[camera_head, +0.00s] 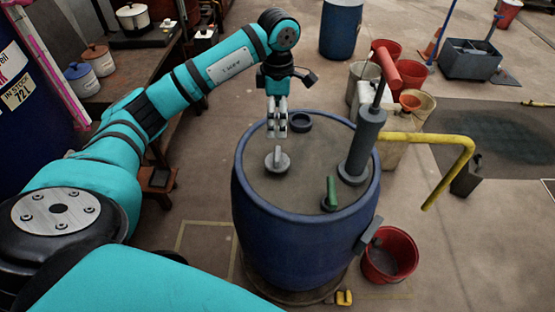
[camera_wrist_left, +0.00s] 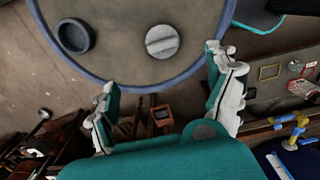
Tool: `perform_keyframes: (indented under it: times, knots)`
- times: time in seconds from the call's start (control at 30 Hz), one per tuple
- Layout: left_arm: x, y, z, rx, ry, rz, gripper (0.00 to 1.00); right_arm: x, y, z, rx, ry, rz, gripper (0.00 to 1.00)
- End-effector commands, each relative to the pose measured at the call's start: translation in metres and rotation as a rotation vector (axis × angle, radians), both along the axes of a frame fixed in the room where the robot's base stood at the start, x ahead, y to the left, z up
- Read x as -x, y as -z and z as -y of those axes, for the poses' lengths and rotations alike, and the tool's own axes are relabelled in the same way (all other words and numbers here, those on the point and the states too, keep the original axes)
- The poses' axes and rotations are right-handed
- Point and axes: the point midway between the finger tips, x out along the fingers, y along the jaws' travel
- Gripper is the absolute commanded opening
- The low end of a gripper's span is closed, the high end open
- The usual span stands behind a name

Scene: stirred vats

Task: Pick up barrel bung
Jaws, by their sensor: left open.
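The barrel bung (camera_head: 277,160) is a grey round cap with a raised grip bar, on the grey top of the blue barrel (camera_head: 295,250). In the left wrist view the bung (camera_wrist_left: 162,41) lies beyond the fingertips, toward the upper middle. A dark ring (camera_head: 300,122) stands behind it on the lid, and also shows in the left wrist view (camera_wrist_left: 74,36). My left gripper (camera_head: 276,128) points down over the lid, just behind the bung in the head view. Its fingers are apart with nothing between them (camera_wrist_left: 164,72). My right gripper is not in view.
A grey hand pump (camera_head: 366,142) with a red handle and yellow spout (camera_head: 440,138) rises at the lid's right. A green-handled valve (camera_head: 331,193) stands near the front. Buckets crowd behind the barrel; a red bucket (camera_head: 390,250) sits at right. The lid's left is clear.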

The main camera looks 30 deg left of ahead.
Motion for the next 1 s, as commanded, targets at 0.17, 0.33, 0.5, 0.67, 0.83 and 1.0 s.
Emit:
perform_keyframes:
  times: [0.17,0.33,0.5,0.67,0.83,1.0]
  knots:
    - [0.002,0.04,0.001,0.002,0.0,-0.006,0.88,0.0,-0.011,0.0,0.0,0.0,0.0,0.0]
    - [0.001,0.071,0.001,0.004,0.001,-0.002,0.88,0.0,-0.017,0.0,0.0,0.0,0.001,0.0]
    - [0.0,0.085,0.001,0.003,0.001,0.002,0.88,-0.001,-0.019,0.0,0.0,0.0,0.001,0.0]
    - [0.003,0.098,0.002,0.004,0.0,-0.003,0.88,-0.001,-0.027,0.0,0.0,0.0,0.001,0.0]
    - [0.006,0.125,0.003,0.006,0.0,-0.002,0.88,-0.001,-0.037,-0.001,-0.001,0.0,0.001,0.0]
    - [0.005,0.138,0.002,0.005,0.001,0.002,0.88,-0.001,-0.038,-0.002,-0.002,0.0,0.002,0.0]
